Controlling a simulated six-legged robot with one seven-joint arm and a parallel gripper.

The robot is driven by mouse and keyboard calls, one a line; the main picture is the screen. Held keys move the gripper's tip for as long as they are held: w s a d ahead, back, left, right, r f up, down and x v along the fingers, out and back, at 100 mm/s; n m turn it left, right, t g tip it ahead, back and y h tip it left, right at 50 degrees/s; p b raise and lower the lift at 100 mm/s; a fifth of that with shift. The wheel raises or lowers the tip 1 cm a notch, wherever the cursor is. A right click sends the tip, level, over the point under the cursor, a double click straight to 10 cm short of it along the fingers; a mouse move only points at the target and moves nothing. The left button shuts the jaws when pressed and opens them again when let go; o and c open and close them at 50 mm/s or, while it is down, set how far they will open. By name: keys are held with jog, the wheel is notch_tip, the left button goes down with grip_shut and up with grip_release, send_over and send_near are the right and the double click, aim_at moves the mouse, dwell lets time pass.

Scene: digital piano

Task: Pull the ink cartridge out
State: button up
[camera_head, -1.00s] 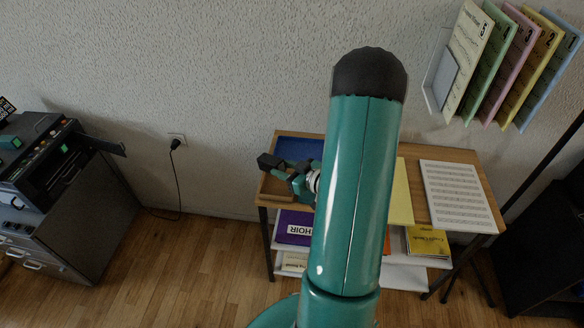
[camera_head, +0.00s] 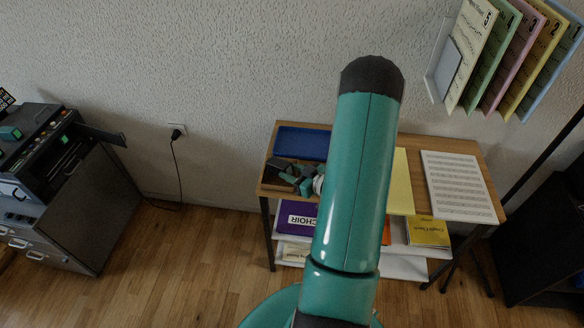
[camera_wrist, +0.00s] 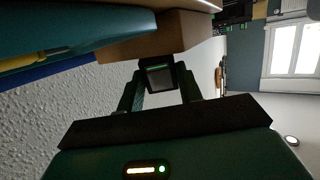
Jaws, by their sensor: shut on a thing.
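My gripper (camera_wrist: 160,86) is shut on a small dark ink cartridge (camera_wrist: 160,76) with a green strip. In the head view my gripper (camera_head: 290,177) is over the wooden tray (camera_head: 264,182) at the left end of the small table, and the cartridge in it is a dark block (camera_head: 279,164). I cannot tell whether the cartridge touches the tray. The printer (camera_head: 58,195) stands at the far left with its top open and green-marked parts (camera_head: 64,141) inside. My arm hides part of the table.
A blue tray (camera_head: 302,143) lies behind the wooden tray. A yellow sheet (camera_head: 401,185) and a sheet of staves (camera_head: 457,187) lie to the right on the table. Numbered folders (camera_head: 500,60) hang on the wall above. A cable hangs from the wall socket (camera_head: 177,131).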

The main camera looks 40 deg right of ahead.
jog(key=shift+f, duration=0.3)
jog(key=o, duration=1.1)
jog(key=shift+s, duration=0.1)
jog(key=shift+v, duration=2.4)
jog(key=v, duration=1.3)
jog(key=shift+s+r, duration=0.2)
jog(key=shift+s, duration=0.15)
